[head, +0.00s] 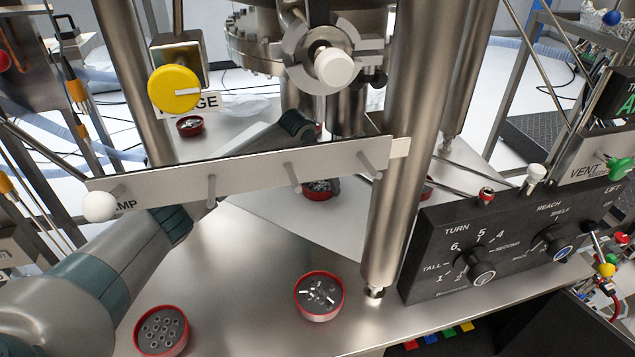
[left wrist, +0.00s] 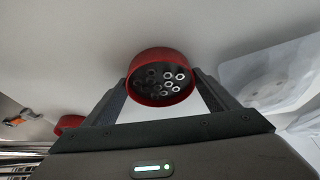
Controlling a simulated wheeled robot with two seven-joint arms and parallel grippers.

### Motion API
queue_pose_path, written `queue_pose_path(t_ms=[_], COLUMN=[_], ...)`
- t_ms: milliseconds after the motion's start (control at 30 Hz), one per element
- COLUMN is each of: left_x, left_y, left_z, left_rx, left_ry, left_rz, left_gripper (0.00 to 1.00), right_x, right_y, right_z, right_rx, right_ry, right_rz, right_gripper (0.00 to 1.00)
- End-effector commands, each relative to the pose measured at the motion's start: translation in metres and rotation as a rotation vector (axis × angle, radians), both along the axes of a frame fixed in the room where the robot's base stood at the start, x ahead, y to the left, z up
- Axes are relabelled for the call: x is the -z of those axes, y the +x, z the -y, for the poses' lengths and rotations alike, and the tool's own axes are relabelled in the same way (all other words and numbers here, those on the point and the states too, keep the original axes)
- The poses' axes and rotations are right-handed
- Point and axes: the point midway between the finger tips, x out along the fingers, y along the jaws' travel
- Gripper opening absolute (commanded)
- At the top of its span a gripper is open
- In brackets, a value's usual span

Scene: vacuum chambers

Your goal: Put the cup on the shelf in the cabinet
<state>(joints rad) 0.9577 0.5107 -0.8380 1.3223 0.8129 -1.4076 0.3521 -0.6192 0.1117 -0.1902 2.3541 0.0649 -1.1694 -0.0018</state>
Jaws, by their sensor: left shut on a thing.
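In the left wrist view my left gripper (left wrist: 160,92) is shut on a round red cup (left wrist: 161,58). The cup sits between the two dark fingers and has several ring-shaped metal pieces in its dark inside. In the head view my left arm comes in from the lower left and passes behind a pale metal bar. Its fingers are not clear there, and the held cup is mostly or wholly hidden. I cannot make out the cabinet or its shelf for certain. My right gripper is not in view.
Red cups stand on the metal table at front left (head: 162,330), front middle (head: 321,296), behind the bar (head: 318,191) and at the back (head: 190,126). The bar (head: 250,170), a thick steel post (head: 405,130) and a black knob panel (head: 500,240) are obstacles. A translucent bin (left wrist: 235,75) is beside the gripper.

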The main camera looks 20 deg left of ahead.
Motion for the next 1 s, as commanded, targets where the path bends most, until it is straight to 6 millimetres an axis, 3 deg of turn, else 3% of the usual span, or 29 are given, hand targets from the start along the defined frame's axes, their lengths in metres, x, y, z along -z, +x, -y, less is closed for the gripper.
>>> queue_pose_path(t_ms=[267, 300, 367, 400, 767, 1000], left_x=[0.000, 0.002, 0.002, 0.002, 0.000, -0.022], left_y=[0.000, 0.000, 0.000, 0.000, 0.000, -0.008], left_z=[0.000, 0.000, 0.000, 0.000, 0.000, -0.001], left_rx=[0.000, 0.000, 0.000, 0.000, 0.000, 0.001], left_ry=[-0.001, -0.001, -0.001, -0.001, 0.000, -0.001], left_rz=[0.002, 0.000, 0.000, 0.000, 0.001, 0.002], left_gripper=[0.46, 0.83, 0.97, 0.99, 0.99, 0.99], right_x=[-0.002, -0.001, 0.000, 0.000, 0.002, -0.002], right_y=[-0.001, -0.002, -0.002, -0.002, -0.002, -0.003], right_z=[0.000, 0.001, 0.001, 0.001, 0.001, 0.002], right_rx=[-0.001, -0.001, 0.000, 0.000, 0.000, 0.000], right_ry=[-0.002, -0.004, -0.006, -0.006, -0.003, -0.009], right_rz=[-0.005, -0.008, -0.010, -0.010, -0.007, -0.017], right_gripper=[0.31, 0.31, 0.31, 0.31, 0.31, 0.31])
